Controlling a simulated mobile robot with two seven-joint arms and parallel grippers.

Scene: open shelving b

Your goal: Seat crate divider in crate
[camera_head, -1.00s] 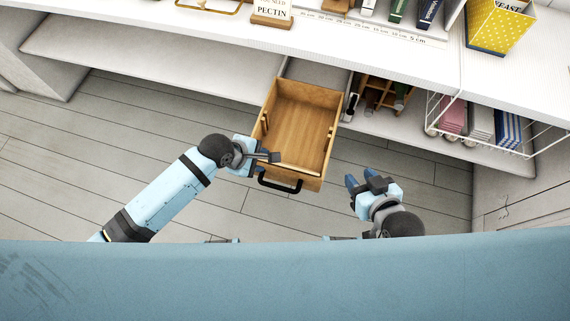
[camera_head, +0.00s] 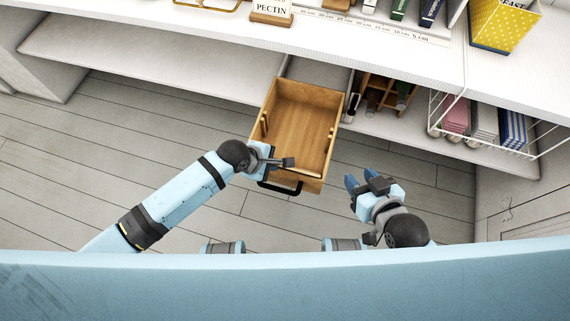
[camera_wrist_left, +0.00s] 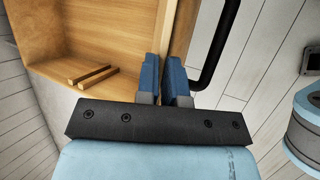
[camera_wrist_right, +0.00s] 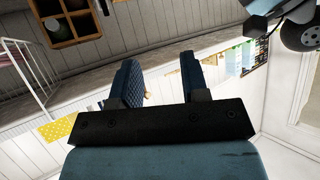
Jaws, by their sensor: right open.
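An open wooden box with a black handle (camera_head: 279,186), which I take for the crate (camera_head: 300,105), juts out from the shelving. It is empty, with small wooden strips on its inner side walls. My left gripper (camera_wrist_left: 168,70) is at its front wall; the wall's rim runs between the two narrowly spaced fingers. A wooden lattice (camera_head: 375,92) with square openings, perhaps the divider, is on the lower shelf to the right; dark bottles or jars show at it. It also shows in the right wrist view (camera_wrist_right: 72,38). My right gripper (camera_head: 362,186) is open and empty, right of the crate.
A white wire basket (camera_head: 480,135) with pink, grey and blue items stands at the right of the lower shelf. The upper shelf (camera_head: 380,52) overhangs the crate's back and holds a ruler strip and a yellow box (camera_head: 503,25). The floor between crate and right gripper is clear.

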